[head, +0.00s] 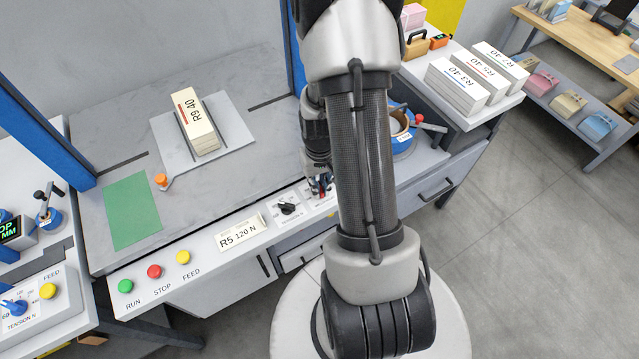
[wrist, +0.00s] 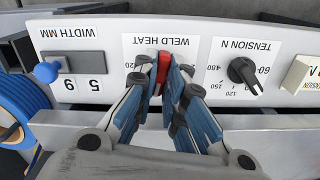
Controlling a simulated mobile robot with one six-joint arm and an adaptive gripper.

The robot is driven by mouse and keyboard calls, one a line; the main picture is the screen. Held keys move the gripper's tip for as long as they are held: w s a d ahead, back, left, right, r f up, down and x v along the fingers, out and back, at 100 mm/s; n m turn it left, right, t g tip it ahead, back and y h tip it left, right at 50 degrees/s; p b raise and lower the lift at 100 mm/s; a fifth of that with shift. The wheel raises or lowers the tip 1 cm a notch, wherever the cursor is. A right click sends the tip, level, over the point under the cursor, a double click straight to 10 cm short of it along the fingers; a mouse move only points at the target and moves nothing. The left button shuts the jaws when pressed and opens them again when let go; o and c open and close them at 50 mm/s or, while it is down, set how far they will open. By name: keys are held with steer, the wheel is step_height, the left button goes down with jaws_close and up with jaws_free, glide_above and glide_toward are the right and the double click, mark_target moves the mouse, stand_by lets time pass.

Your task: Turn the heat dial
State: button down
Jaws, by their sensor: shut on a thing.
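The weld heat dial has a red knob (wrist: 163,66) on a white plate labelled WELD HEAT, which appears upside down in the wrist view. My gripper (wrist: 166,86) is shut on this knob, with its blue-padded fingers on either side. The fingers cover much of the knob and most of its scale; a number shows at the left of the scale. In the head view my gripper (head: 321,186) is at the front panel, partly hidden behind my arm.
A black tension dial (wrist: 243,72) sits beside the heat plate, and a width setter with a blue knob (wrist: 46,72) is on the other side. Green (head: 125,286), red (head: 154,271) and yellow (head: 183,257) buttons line the front panel. A paper bundle (head: 195,122) lies on the bench.

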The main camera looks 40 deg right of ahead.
steer(key=m, duration=0.6)
steer(key=shift+m, duration=0.4)
stand_by(0.3)
steer(key=c, duration=1.7)
jaws_free()
steer(key=shift+o, duration=0.2)
step_height(320, 180, up, 12)
